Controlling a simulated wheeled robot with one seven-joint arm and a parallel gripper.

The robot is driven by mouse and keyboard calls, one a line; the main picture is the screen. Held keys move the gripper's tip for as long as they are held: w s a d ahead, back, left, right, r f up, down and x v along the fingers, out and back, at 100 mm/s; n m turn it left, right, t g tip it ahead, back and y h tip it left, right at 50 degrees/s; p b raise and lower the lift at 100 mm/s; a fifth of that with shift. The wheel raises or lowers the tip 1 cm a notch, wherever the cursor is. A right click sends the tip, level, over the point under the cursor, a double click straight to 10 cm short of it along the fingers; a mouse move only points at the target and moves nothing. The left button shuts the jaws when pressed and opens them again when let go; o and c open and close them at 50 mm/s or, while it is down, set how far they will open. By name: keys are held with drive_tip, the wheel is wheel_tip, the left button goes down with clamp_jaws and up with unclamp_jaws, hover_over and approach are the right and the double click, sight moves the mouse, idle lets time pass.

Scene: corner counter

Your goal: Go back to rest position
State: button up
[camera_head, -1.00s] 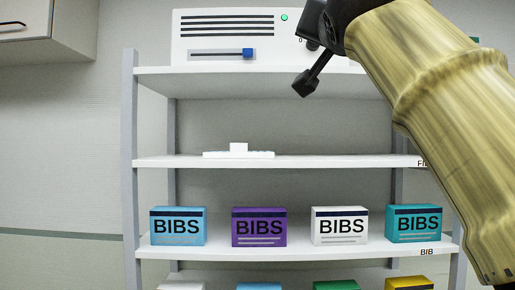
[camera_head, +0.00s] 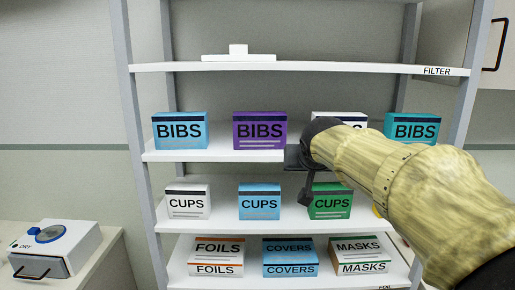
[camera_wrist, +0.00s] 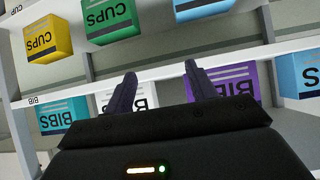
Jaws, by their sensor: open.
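My gripper (camera_head: 306,178) is in front of the shelf unit, between the BIBS shelf and the CUPS shelf in the head view. In the wrist view its two dark fingers (camera_wrist: 160,92) stand apart with nothing between them, in front of the white BIBS box (camera_wrist: 140,98) and the purple BIBS box (camera_wrist: 226,82). My arm crosses the right side of the head view and hides part of the white BIBS box (camera_head: 338,117) and the green CUPS box (camera_head: 331,208). I cannot tell whether the gripper touches any box.
The shelf unit (camera_head: 124,60) holds BIBS, CUPS, and a lower row of FOILS (camera_head: 216,249), COVERS (camera_head: 290,251) and MASKS (camera_head: 360,247). A white tray-like piece (camera_head: 238,57) lies on the FILTER shelf. A white device with a blue dial (camera_head: 60,245) stands on the left counter.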

drive_tip(key=s+d+f+g, duration=0.15)
drive_tip(key=s+f, duration=0.25)
drive_tip(key=f, duration=0.6)
drive_tip(key=s+d+f+g, duration=0.1)
drive_tip(key=s+f+g, duration=0.25)
drive_tip(key=f, duration=0.55)
drive_tip(key=s+d+f+g, duration=0.1)
drive_tip(key=s+f+g, duration=0.2)
drive_tip(key=s+f, duration=1)
drive_tip(key=shift+s+d+f, duration=0.2)
drive_tip(key=shift+s+d, duration=0.15)
drive_tip(key=shift+s, duration=0.65)
